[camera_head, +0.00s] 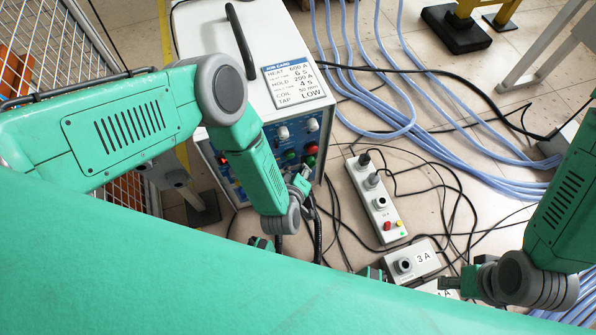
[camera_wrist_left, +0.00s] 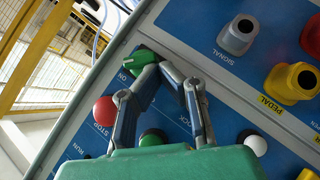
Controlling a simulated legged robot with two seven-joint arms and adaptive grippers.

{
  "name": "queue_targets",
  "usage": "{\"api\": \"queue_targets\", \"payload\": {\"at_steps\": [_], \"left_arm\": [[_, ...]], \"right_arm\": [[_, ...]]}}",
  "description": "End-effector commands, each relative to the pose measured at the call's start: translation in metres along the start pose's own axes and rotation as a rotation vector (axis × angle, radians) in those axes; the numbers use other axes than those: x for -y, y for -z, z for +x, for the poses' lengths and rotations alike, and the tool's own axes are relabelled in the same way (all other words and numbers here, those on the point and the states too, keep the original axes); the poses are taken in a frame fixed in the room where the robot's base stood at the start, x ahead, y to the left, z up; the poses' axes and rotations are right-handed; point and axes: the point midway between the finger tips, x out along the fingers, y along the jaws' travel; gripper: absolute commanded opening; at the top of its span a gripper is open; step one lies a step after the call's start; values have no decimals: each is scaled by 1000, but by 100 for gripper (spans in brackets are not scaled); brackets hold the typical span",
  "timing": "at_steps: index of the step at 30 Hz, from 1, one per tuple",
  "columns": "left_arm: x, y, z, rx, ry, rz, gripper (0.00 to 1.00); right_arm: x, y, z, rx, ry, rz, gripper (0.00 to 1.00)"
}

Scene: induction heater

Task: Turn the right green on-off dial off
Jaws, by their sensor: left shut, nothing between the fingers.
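The green on-off dial (camera_wrist_left: 137,62) sits on the blue panel, with "ON" printed beside it, in the left wrist view. It is partly covered by a finger of my left gripper (camera_wrist_left: 161,68). My left gripper is shut and holds nothing; its fingertips are at the dial's right side, and I cannot tell whether they touch it. In the head view the left gripper (camera_head: 301,184) is at the front of the heater (camera_head: 250,40), low on its right side. My right gripper (camera_head: 448,284) is at the lower right, away from the panel; its jaw opening is unclear.
A red stop button (camera_wrist_left: 104,111), a green button (camera_wrist_left: 152,138), a white knob (camera_wrist_left: 256,145) and yellow pedal connector (camera_wrist_left: 291,82) surround the fingers. Grey control boxes (camera_head: 376,200), black cables and blue hoses (camera_head: 430,125) lie on the floor to the right.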

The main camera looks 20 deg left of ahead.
Motion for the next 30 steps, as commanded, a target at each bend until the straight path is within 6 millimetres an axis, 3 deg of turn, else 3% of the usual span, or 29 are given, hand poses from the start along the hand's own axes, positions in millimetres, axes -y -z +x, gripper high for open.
{"api": "queue_targets", "payload": {"at_steps": [30], "left_arm": [[4,-2,1,2,-82,-82,0]], "right_arm": [[0,0,0,0,0,0,40]]}}
